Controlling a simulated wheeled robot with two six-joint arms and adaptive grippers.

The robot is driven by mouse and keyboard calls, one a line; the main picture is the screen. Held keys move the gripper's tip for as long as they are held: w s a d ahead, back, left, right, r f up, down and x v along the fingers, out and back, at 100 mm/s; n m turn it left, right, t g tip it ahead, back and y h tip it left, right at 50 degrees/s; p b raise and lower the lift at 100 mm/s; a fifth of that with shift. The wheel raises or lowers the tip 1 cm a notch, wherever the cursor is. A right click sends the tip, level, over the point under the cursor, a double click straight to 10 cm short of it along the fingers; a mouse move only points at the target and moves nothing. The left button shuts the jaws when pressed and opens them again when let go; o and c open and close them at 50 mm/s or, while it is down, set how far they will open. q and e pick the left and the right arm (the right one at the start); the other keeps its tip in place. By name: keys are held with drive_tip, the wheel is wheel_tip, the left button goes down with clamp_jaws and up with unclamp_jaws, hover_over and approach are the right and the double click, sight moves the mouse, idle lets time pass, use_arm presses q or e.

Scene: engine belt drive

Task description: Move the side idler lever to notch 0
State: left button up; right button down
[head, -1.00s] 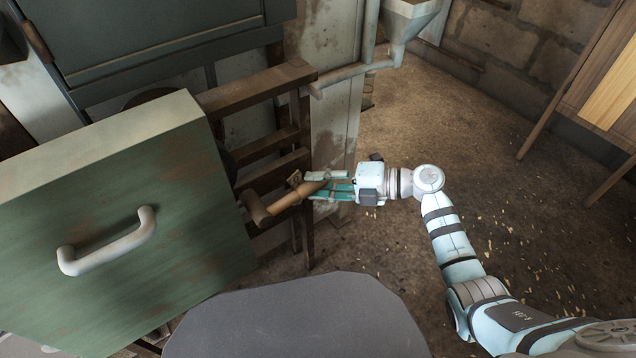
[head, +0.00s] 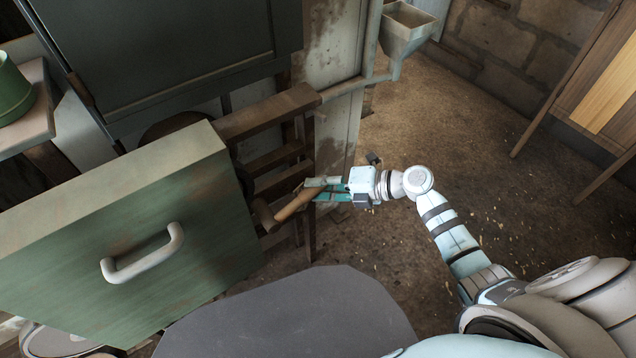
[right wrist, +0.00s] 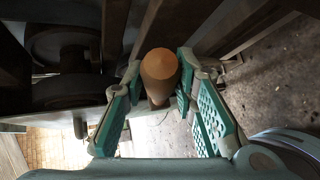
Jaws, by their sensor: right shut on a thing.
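The side idler lever has a tan wooden handle (head: 294,204) that sticks out to the right of the dark frame, beside the green panel. Its tip shows end-on in the right wrist view (right wrist: 160,72). My right gripper (head: 316,190) reaches in from the right and is shut on the handle. In the right wrist view its teal padded fingers (right wrist: 158,95) lie on both sides of the handle. The notches cannot be made out. My left gripper is not in view.
A green panel with a pale handle (head: 143,254) stands at the left. A dark slatted frame (head: 268,115) is behind the lever. A grey hopper (head: 405,30) is at the back. A wooden cabinet (head: 590,85) stands far right. The floor (head: 470,140) between is open.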

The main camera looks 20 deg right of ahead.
drive_tip(key=shift+w+r, duration=0.1)
drive_tip(key=shift+r, duration=0.1)
drive_tip(key=c, duration=1.3)
unclamp_jaws()
drive_tip(key=shift+d, duration=0.1)
drive_tip(key=v, duration=1.2)
